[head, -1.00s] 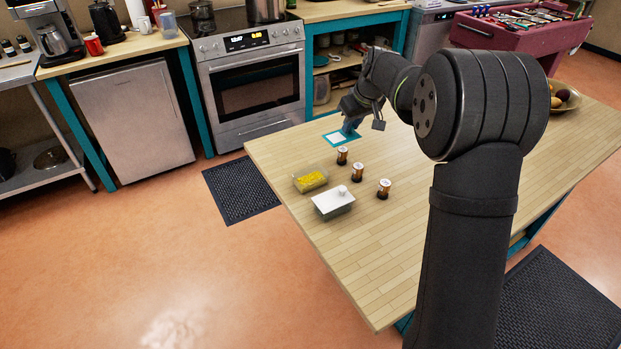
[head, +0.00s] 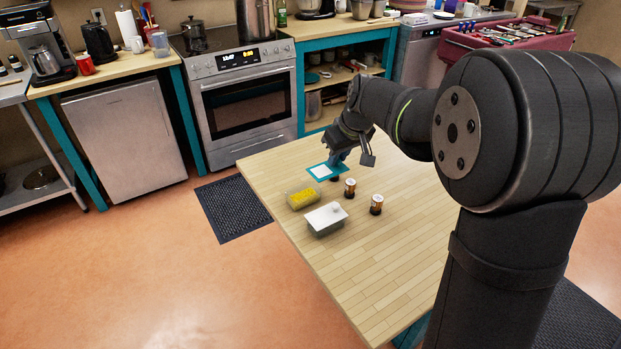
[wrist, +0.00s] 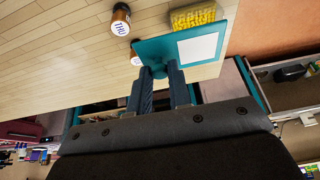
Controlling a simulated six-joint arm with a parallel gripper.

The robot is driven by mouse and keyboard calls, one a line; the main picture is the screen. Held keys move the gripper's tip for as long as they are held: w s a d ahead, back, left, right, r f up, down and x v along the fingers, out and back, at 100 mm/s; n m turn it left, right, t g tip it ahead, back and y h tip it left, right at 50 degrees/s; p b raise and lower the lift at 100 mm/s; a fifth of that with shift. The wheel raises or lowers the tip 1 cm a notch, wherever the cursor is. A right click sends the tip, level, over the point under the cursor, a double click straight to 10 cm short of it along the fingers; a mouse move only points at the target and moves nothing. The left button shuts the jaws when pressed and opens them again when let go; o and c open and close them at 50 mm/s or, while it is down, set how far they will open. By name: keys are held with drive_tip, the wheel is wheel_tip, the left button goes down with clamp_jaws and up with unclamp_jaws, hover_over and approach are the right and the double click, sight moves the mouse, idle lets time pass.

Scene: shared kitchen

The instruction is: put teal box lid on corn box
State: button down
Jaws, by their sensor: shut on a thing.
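My gripper (head: 338,158) is shut on the knob of the teal lid (head: 313,169), a flat teal plate with a white panel. In the wrist view the fingers (wrist: 168,80) close on the knob, and the lid (wrist: 152,50) extends beyond them. The lid appears to be above the table. The corn box (head: 303,198), a clear open container of yellow corn, is on the table just in front of the lid in the head view. The corn box also shows in the wrist view (wrist: 192,17), partly hidden behind the lid.
A box with a white knobbed lid (head: 325,218) stands beside the corn box. Two brown jars with white tops (head: 350,188) (head: 376,205) stand to the right; another is mostly hidden under the teal lid. The near part of the wooden table (head: 390,270) is clear.

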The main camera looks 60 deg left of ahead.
sight(313, 174)
drive_tip(key=shift+s+a+f, duration=0.7)
drive_tip(key=shift+a+f, duration=0.15)
drive_tip(key=shift+f, duration=0.5)
drive_tip(key=shift+s+a+f, duration=0.7)
drive_tip(key=shift+a+f, duration=0.2)
drive_tip(key=shift+f, duration=0.4)
drive_tip(key=shift+s+a+f, duration=0.7)
drive_tip(key=shift+a+f, duration=0.15)
drive_tip(key=shift+f, duration=0.5)
drive_tip(key=shift+f, duration=0.1)
drive_tip(key=shift+f, duration=0.4)
drive_tip(key=c, duration=1.3)
unclamp_jaws()
